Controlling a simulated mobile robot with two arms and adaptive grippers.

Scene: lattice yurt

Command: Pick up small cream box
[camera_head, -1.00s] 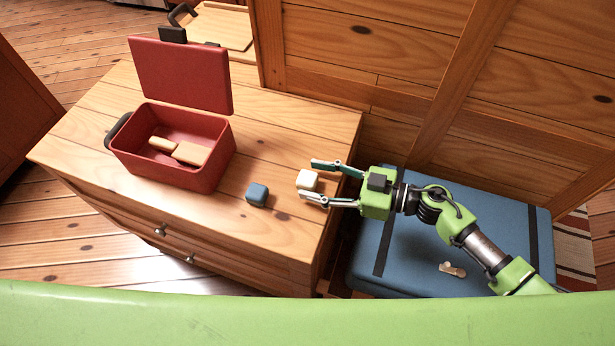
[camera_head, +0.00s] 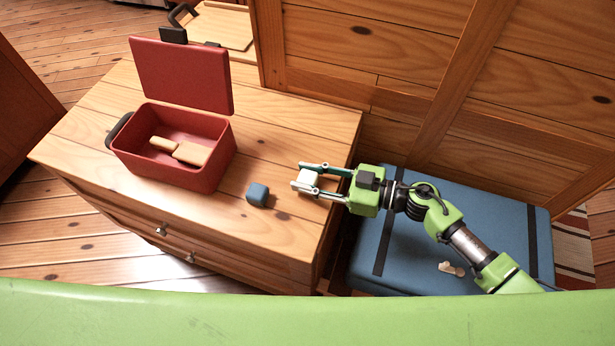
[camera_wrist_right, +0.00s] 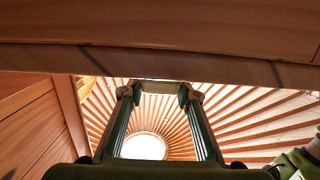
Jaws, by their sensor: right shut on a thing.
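The small cream box (camera_head: 308,177) is near the right end of the wooden chest top, between the fingers of my right gripper (camera_head: 304,178). The right gripper is shut on it, with a finger on either side. I cannot tell whether the box still touches the wood. In the right wrist view the two fingers (camera_wrist_right: 160,95) reach up from below, and a thin pale edge (camera_wrist_right: 158,82) shows between their tips. My left gripper is not in view.
An open red case (camera_head: 205,180) with wooden pieces inside stands on the left of the chest (camera_head: 270,230). A blue trunk (camera_head: 410,250) lies under my right arm. A wooden wall (camera_head: 400,60) rises behind.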

